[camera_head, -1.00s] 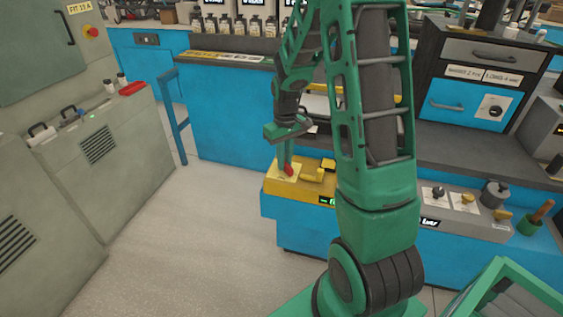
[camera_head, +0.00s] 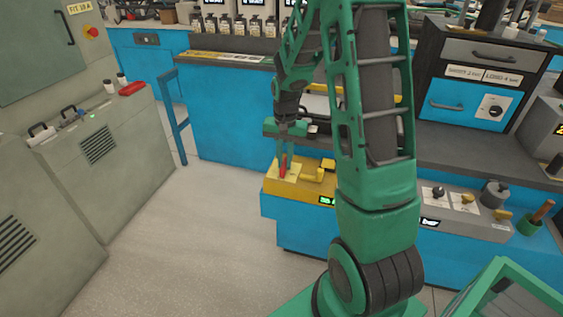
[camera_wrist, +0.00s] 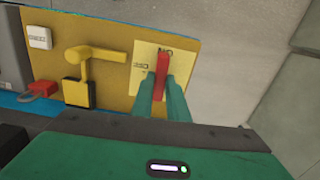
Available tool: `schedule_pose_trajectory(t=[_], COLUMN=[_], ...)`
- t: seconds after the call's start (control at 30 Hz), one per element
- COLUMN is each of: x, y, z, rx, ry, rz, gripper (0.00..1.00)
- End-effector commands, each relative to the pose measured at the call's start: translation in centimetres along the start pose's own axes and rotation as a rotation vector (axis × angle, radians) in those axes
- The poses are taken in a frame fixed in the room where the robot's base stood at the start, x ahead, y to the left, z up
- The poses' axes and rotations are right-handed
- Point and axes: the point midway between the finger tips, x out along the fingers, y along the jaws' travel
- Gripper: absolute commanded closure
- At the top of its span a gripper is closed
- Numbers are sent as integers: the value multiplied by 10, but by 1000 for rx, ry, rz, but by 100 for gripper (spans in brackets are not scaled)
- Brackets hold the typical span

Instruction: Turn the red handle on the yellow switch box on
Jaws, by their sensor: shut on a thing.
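The yellow switch box (camera_head: 315,194) sits on the blue bench and also fills much of the wrist view (camera_wrist: 113,100). Its red handle (camera_wrist: 161,70) stands on a pale square plate (camera_wrist: 143,82); in the head view the handle (camera_head: 282,172) shows under my gripper. My gripper (camera_wrist: 162,82) has its two green fingers around the red handle, one on each side, and is shut on it. A small green display (camera_head: 327,200) is lit on the box's front.
Beside the plate on the box are a yellow lever (camera_wrist: 90,62), a red padlock-like part (camera_wrist: 41,89) and a white label block (camera_wrist: 39,37). A grey panel with knobs (camera_head: 464,206) stands to the right. Open floor (camera_head: 190,240) lies to the left.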

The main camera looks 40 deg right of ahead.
Motion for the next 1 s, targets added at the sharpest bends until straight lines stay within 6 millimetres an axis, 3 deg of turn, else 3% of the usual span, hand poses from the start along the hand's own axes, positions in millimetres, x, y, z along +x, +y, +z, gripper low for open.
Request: schedule_pose_trajectory(t=[0.7,0.73,0.8,1.0], x=[0,0,0,0], y=[0,0,0,0], z=[2,2,2,1], rx=[76,76,76,77], ry=[-3,-3,-3,-2], rz=[0,1,0,0], gripper=[100,84,67,67])
